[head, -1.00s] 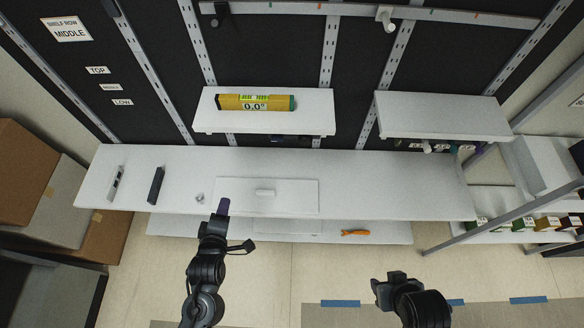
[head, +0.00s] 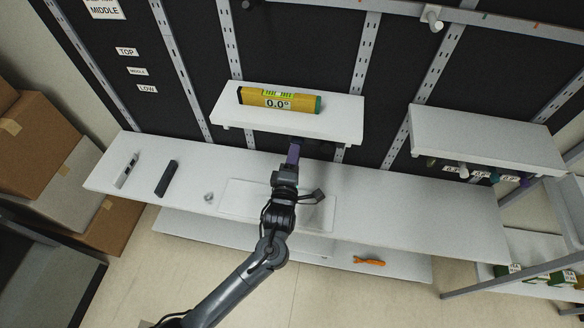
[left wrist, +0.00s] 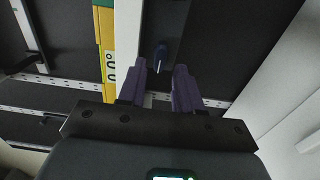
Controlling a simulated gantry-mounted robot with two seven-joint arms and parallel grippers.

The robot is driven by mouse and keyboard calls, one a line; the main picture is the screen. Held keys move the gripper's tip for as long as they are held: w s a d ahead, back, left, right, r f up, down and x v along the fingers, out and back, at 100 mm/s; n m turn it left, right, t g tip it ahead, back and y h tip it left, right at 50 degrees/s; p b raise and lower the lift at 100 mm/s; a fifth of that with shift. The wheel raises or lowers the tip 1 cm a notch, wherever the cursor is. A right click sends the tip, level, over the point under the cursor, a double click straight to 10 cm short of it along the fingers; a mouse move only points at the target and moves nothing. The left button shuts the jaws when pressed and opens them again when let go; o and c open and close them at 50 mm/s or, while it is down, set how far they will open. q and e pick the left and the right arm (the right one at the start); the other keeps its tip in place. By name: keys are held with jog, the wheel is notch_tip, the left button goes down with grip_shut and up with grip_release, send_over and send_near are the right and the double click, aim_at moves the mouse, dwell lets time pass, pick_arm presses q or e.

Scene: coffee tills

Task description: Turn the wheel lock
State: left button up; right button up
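A small dark blue lever or knob (left wrist: 160,57) shows in the left wrist view on a dark plate beside a pale upright face. I cannot tell for sure that it is the wheel lock. My left gripper (head: 294,148) is at the front edge of the middle shelf, and its purple fingers hide much of what is under it. In the left wrist view my left gripper (left wrist: 159,85) is open, with the knob ahead in the gap between the fingertips and not gripped. My right gripper is out of view.
The middle shelf (head: 335,127) carries a yellow level (head: 278,99) reading 0.0°. The long white bench (head: 420,202) lies below my left gripper, with a pen-like tool and dark block at its left. Another shelf (head: 480,140) with small coloured pegs beneath stands at the right.

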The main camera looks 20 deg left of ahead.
aim_at(297, 142)
pick_arm(q)
jog(key=shift+w+a+b, duration=0.2)
jog(key=shift+w+b, duration=0.25)
jog(key=shift+w, duration=0.45)
jog(key=shift+w+a+b, duration=0.2)
jog(key=shift+w+b, duration=0.2)
jog(key=shift+w, duration=0.5)
grip_shut()
jog(key=m, duration=1.7)
jog(key=shift+c, duration=1.1)
grip_release()
jog(key=shift+m, duration=0.4)
jog(key=o, duration=0.5)
jog(key=shift+c, duration=0.2)
jog(key=shift+s, duration=0.1)
